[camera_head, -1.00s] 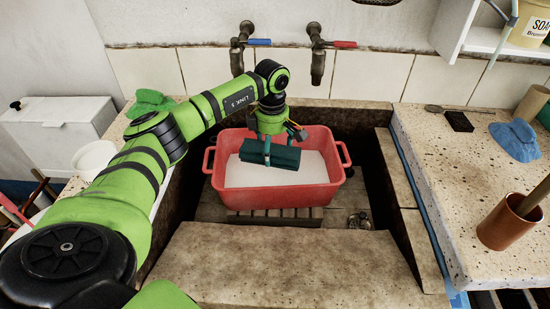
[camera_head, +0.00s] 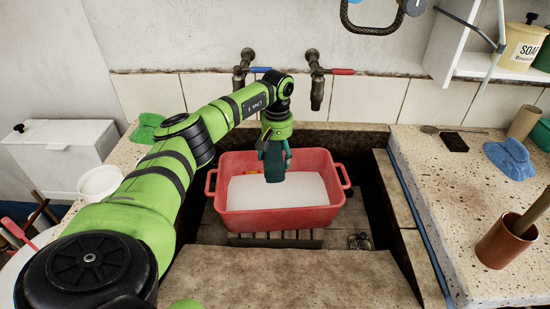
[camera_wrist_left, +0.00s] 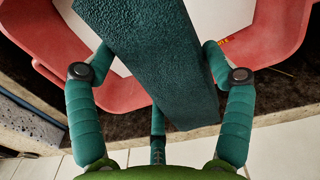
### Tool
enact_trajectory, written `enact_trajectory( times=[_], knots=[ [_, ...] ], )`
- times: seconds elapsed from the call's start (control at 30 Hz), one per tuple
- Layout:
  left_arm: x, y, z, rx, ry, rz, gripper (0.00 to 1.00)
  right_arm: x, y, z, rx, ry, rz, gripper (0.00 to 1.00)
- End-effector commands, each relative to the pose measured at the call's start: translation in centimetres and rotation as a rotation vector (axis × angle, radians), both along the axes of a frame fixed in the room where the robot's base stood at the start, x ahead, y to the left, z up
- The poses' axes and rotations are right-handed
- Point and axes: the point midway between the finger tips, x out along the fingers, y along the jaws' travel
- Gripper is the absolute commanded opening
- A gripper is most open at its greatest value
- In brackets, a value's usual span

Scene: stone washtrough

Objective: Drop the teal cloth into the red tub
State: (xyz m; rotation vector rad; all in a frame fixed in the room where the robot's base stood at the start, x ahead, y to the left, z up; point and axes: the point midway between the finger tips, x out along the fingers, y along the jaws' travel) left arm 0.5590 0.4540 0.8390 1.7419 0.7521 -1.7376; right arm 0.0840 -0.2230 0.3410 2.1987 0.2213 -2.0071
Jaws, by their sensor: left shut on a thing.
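The red tub (camera_head: 280,219) stands in the stone trough with a flat white surface inside it. My left gripper (camera_head: 273,160) is over the back part of the tub, pointing down. It is shut on the teal cloth (camera_head: 274,169), a folded dark teal bundle that hangs over the tub's opening. In the left wrist view the cloth (camera_wrist_left: 160,60) lies between the teal fingers, with the tub's red wall (camera_wrist_left: 285,30) beyond it. My right gripper is not in view.
Two taps (camera_head: 314,80) are on the wall behind the tub. A blue cloth (camera_head: 510,158), a dark block (camera_head: 454,142) and a copper pot (camera_head: 505,243) are on the right counter. A green cloth (camera_head: 146,128) and a white bowl (camera_head: 99,182) are on the left.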

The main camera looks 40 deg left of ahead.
Motion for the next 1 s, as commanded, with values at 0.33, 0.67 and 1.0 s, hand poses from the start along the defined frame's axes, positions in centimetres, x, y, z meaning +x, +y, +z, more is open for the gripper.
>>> enact_trajectory(
  times=[0.33,0.67,1.0],
  knots=[
    [0.0,0.0,-2.9,-0.001,0.000,-0.005,0.43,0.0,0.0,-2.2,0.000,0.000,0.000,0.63],
    [0.0,0.0,-5.9,-0.001,-0.001,-0.003,0.43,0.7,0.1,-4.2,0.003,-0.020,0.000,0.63],
    [0.0,0.0,-5.9,-0.001,-0.001,-0.004,1.00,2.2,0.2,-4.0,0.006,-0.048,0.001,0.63]
  ],
)
